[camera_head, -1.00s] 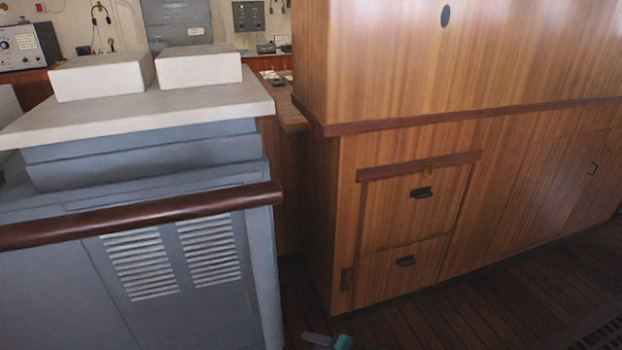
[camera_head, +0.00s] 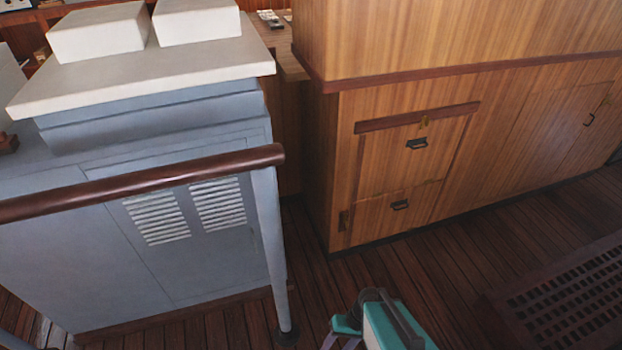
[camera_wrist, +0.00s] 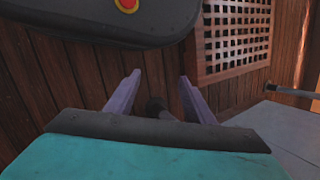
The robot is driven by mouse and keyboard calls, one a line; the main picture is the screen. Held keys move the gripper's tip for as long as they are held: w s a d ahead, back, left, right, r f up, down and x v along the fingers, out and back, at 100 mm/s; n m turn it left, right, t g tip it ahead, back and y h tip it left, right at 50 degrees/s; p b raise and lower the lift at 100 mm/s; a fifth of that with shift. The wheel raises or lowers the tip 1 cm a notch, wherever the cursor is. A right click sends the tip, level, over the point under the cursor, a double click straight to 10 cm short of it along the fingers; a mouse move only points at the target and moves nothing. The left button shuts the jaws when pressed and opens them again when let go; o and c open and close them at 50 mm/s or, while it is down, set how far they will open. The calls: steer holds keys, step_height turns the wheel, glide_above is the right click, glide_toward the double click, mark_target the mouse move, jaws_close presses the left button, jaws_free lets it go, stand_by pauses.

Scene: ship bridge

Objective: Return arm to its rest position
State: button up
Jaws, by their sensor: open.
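The rest of my arm is mostly out of the head view.
A blue-grey console (camera_head: 90,255) with a dark red handrail (camera_head: 140,181) stands left. A wooden cabinet (camera_head: 400,225) with two black-handled fronts stands right. A floor grating (camera_head: 570,300) lies at lower right. Bare deck (camera_head: 450,270) is free between. A grey surface (camera_wrist: 285,130) shows in the wrist view.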

steer(key=s+d+g+h, duration=0.2)
steer(key=s+d+h, duration=0.2)
steer(key=d, duration=0.5)
steer(key=shift+s+m, duration=0.35)
steer(key=shift+m, duration=0.05)
steer(key=shift+f, duration=0.1)
steer(key=shift+c, duration=0.3)
stand_by(0.4)
